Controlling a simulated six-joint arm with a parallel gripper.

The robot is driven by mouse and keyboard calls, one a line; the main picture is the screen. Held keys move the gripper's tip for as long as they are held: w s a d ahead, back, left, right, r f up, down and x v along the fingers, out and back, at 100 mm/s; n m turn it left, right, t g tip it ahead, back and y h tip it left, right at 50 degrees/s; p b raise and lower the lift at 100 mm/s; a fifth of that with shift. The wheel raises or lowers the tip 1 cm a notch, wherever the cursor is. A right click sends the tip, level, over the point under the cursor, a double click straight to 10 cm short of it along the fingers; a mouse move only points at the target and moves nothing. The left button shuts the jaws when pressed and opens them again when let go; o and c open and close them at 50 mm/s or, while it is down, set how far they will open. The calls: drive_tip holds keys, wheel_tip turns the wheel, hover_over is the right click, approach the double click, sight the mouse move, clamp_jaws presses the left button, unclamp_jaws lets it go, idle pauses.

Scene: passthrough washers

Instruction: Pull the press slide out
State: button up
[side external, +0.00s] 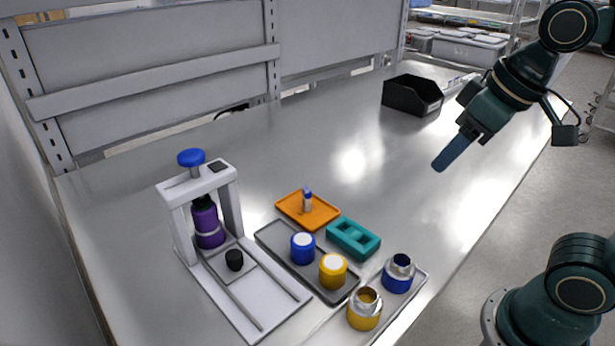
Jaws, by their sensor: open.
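The press is a light grey frame (232,210) with a blue knob (191,158) on top, at the left of the table. Its press slide (252,267) is a grey plate with a black knob (234,260), at the inner end of two rails on the base (245,312). A purple cylinder (206,222) with a silver band stands under the frame, behind the black knob. My gripper (440,165) is open and empty, high above the table at the right, far from the press. Its fingers overlap in this view.
A grey tray (272,238) holds a blue-sided cup (303,249) and a yellow one (333,271). Two metal-topped parts (398,274) stand on another tray. An orange tray (291,206), a teal block (353,238) and a black bin (412,96) stand farther back. The table middle is clear.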

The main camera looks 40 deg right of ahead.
drive_tip(key=w+a+r+n+g, duration=0.1)
drive_tip(key=w+a+r+g, duration=0.15)
drive_tip(key=w+a, duration=0.4)
drive_tip(key=n+g, duration=0.2)
drive_tip(key=n, duration=0.2)
hover_over(233, 255)
wheel_tip(233, 255, down, 8)
drive_tip(key=f, duration=0.1)
drive_tip(key=shift+s+a+r+h, duration=0.1)
drive_tip(key=shift+a+r+h, duration=0.1)
drive_tip(key=shift+r+h, duration=0.1)
drive_tip(key=shift+f, duration=0.1)
drive_tip(key=f, duration=1.3)
drive_tip(key=shift+d+f, duration=0.25)
drive_tip(key=shift+f, duration=0.1)
drive_tip(key=shift+c, duration=0.4)
clamp_jaws()
